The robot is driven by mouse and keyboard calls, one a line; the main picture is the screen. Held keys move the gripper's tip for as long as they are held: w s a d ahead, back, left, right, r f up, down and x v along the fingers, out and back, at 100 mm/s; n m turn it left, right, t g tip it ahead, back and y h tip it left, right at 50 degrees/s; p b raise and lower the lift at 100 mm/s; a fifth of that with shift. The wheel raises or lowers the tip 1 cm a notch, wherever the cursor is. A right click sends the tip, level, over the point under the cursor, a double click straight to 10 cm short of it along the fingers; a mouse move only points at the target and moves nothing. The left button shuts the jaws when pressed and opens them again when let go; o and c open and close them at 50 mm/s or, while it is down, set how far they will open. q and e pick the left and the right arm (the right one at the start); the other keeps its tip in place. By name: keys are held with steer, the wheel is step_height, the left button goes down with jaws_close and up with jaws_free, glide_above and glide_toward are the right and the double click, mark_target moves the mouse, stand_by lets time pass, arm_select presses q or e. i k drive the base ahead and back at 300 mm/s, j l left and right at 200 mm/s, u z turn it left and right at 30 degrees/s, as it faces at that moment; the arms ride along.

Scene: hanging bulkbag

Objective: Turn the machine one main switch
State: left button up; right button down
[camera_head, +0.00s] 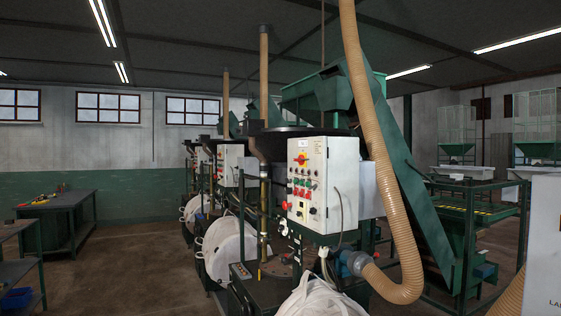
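A green machine with a white control box (322,185) stands near the middle of the head view. A red rotary switch on a yellow plate (300,159) sits near the top of the box's front panel. The angle of its handle is too small to tell. Below it are several red and green buttons (301,188). A similar white box (230,163) with a small red and yellow switch is on another machine farther back. Which machine is number one cannot be told. Neither of my grippers shows in this view.
White bulk bags (318,299) hang beside the machines. A tan ribbed hose (378,130) curves down right of the near box. Workbenches (68,212) stand at the left. The floor (130,265) between benches and machines is clear.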

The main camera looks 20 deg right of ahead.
mark_target(299, 160)
steer(key=i, duration=1.5)
steer(key=i+j+z, duration=0.1)
steer(key=i+z, duration=0.25)
steer(key=i+j+z, duration=0.2)
steer(key=i+z, duration=0.2)
steer(key=i, duration=0.15)
